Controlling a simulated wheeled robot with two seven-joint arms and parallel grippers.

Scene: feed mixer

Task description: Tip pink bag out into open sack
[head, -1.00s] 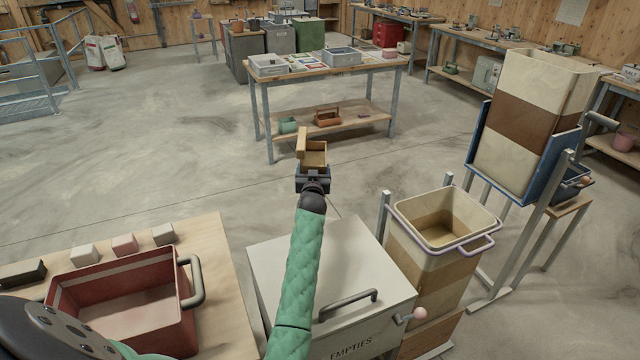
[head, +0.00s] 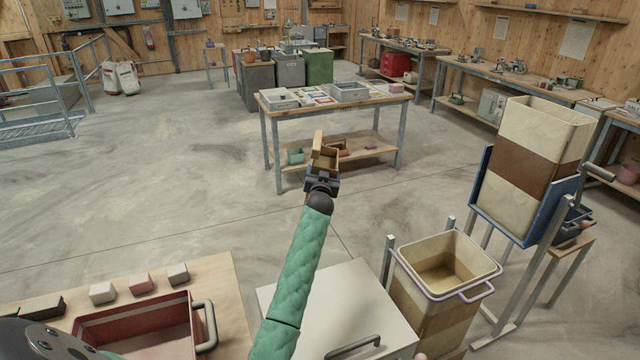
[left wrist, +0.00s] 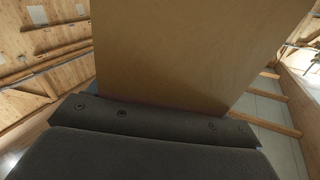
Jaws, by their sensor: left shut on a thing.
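My left gripper (head: 322,183), at the end of the green-sleeved arm, is shut on a small tan, box-shaped bag (head: 328,158) with a raised flap or panel. The bag is held in the air, apart from other things. In the left wrist view, its tan face (left wrist: 180,55) rises from the dark gripper (left wrist: 150,125). I see no clear pink on it. The open sack (head: 467,317), tan and brown with a lilac rim, stands lower right of the gripper, with brown feed inside. My right gripper is not in view.
A pale lidded bin (head: 335,310) stands left of the open sack. A tall striped sack (head: 525,150) in a blue cradle stands to the right. A wooden bench (head: 222,300) at lower left bears a red crate (head: 130,335) and small blocks. Open floor lies beyond.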

